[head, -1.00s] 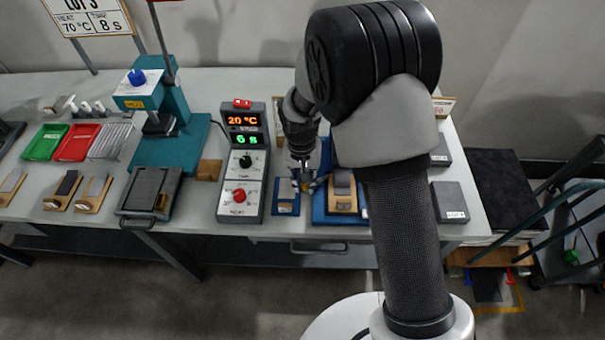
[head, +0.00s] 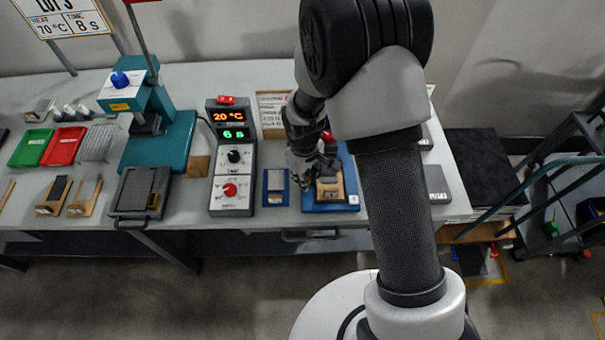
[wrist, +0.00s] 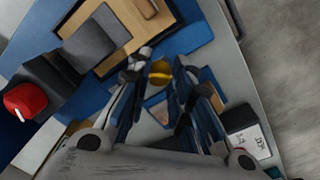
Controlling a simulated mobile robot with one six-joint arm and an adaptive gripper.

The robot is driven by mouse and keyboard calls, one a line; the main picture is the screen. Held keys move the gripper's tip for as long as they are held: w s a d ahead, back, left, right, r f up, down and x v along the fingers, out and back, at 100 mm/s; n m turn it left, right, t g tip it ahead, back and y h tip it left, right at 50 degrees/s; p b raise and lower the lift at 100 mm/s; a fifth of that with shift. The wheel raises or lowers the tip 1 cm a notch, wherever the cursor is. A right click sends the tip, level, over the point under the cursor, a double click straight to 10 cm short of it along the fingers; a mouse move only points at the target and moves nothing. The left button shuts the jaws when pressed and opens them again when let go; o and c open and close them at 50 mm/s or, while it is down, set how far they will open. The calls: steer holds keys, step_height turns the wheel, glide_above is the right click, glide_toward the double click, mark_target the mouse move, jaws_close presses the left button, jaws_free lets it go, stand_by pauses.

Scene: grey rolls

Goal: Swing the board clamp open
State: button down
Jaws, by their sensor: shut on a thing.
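The clamp fixture stands on a blue base (head: 346,205) at the right part of the bench, with a wooden board (head: 350,186) on it. In the wrist view the board (wrist: 133,37) lies under a dark grey clamp bar (wrist: 92,40). A red knob (wrist: 25,100) stands at the clamp's rear end. My gripper (wrist: 162,76) is at the fixture's left side, shut on a small yellow grip (wrist: 160,72). The fingers hide how the grip joins the clamp. In the head view my gripper (head: 309,176) partly covers the fixture.
A small blue stand (head: 276,200) is just left of the fixture, then a control box (head: 232,160) reading 20 °C and 6 s. A teal press (head: 160,140) and red and green trays stand farther left. My arm hides part of the bench's right end.

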steer(key=shift+d+n, duration=0.25)
steer(key=shift+n, duration=0.25)
steer(key=c, duration=1.4)
jaws_free()
steer(key=r, duration=1.2)
steer(key=shift+s+a, duration=0.2)
steer(key=shift+s, duration=0.05)
